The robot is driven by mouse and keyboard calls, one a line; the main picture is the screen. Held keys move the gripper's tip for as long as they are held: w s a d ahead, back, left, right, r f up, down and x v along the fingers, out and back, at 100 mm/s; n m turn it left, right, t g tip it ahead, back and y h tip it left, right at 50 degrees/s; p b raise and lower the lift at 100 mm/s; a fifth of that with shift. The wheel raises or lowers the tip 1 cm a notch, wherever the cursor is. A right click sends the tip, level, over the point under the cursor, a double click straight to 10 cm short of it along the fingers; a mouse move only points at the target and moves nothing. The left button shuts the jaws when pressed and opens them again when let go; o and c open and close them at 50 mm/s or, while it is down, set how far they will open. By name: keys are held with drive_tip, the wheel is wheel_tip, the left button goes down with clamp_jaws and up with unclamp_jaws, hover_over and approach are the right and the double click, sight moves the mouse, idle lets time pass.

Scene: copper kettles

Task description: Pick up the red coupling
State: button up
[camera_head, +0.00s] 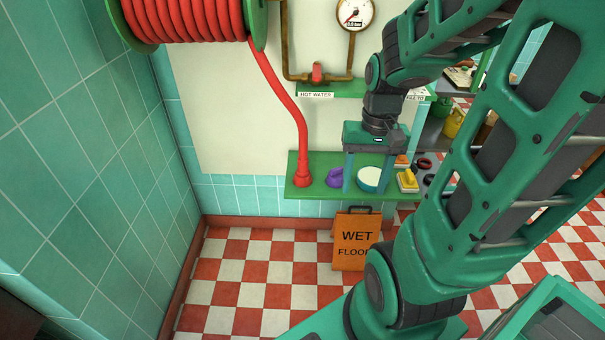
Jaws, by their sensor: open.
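The red coupling (302,178) stands upright at the left end of a green shelf (320,190), at the lower end of a red hose (279,90). My gripper (366,187) points down over the shelf, to the right of the coupling. Its two fingers are apart, and a white and teal bowl (370,176) shows between them. I see no contact between the fingers and the bowl, but their depth is hard to tell. Nothing is held.
A purple item (335,178) lies between the coupling and my gripper. A yellow brush-like item (407,181) and dark rings (424,163) are to the right. The hose hangs from a reel (190,18). An orange wet-floor sign (356,240) stands below the shelf.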

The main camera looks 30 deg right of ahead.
drive_tip(key=w+a+f+m+t+y, duration=0.3)
drive_tip(key=w+f+m+y, duration=0.1)
drive_tip(key=w+f, duration=0.65)
drive_tip(key=w+a+f+m+t+y, duration=0.3)
drive_tip(key=w+f+m+y, duration=0.15)
drive_tip(key=w+f, duration=0.55)
drive_tip(key=m+t+h, duration=0.8)
drive_tip(key=m+t, duration=0.4)
drive_tip(key=m, duration=0.8)
approach(307, 163)
drive_tip(key=shift+n+y, duration=0.25)
drive_tip(key=w, duration=0.5)
drive_tip(key=shift+w+a, duration=0.1)
drive_tip(key=shift+a, duration=0.2)
drive_tip(key=shift+w+d+f, duration=0.1)
drive_tip(key=shift+w, duration=0.15)
drive_tip(key=w, duration=0.5)
drive_tip(key=shift+w+a, duration=0.2)
drive_tip(key=shift+a, duration=0.05)
drive_tip(key=shift+w+a+f, duration=0.15)
drive_tip(key=shift+w, duration=1.05)
drive_tip(key=shift+w+a+f, duration=0.1)
drive_tip(key=shift+w, duration=1.15)
drive_tip(key=c, duration=1.1)
